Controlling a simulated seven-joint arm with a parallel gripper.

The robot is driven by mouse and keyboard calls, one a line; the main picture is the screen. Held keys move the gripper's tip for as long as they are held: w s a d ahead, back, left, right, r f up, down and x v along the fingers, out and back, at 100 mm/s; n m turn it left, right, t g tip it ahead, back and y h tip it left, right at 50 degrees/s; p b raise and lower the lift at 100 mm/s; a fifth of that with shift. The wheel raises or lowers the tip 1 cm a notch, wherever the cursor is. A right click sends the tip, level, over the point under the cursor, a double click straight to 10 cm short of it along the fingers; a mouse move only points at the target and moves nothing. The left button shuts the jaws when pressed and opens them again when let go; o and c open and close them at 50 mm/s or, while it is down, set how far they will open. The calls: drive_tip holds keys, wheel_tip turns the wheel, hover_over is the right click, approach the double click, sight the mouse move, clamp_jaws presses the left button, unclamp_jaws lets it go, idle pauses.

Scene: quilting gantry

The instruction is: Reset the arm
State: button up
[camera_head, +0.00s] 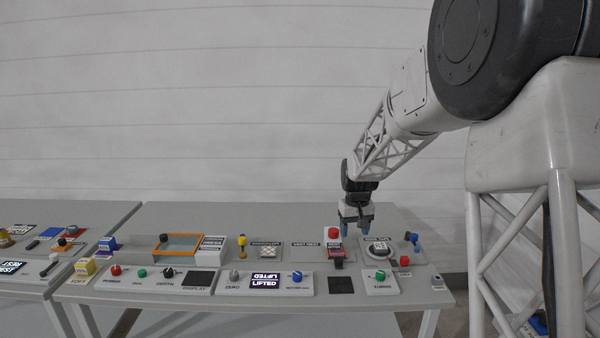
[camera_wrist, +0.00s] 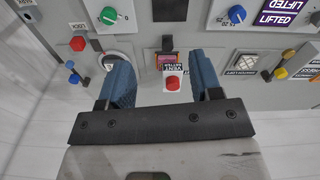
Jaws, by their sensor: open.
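My gripper (camera_head: 356,226) is at the end of my arm, above the right part of the grey bench (camera_head: 220,215). It points down, over the area of a red-topped block (camera_head: 333,235). In the wrist view my gripper (camera_wrist: 162,88) shows two blue fingers spread apart, with nothing held between them. The red knob (camera_wrist: 172,83) on a white labelled block shows between the fingers, below them. Whether the fingers touch anything is not clear in the head view, but they look clear of the block.
A display reading LIFTED (camera_head: 265,282), a blue knob (camera_head: 297,276), a green knob (camera_head: 380,275) and a round dial (camera_head: 380,248) stand nearby. An orange-framed tray (camera_head: 200,247) lies to the left. The bench's back strip is mostly bare.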

drive_tip(key=s+d+r+m+t, duration=0.1)
drive_tip(key=s+r, duration=0.4)
drive_tip(key=s, duration=0.7)
drive_tip(key=s+r, duration=0.5)
drive_tip(key=s, duration=0.6)
drive_tip(key=s+d+f+m+t, duration=0.1)
drive_tip(key=s+f, duration=0.1)
drive_tip(key=s, duration=2.3)
drive_tip(key=shift+s, duration=0.35)
drive_tip(key=shift+c, duration=0.2)
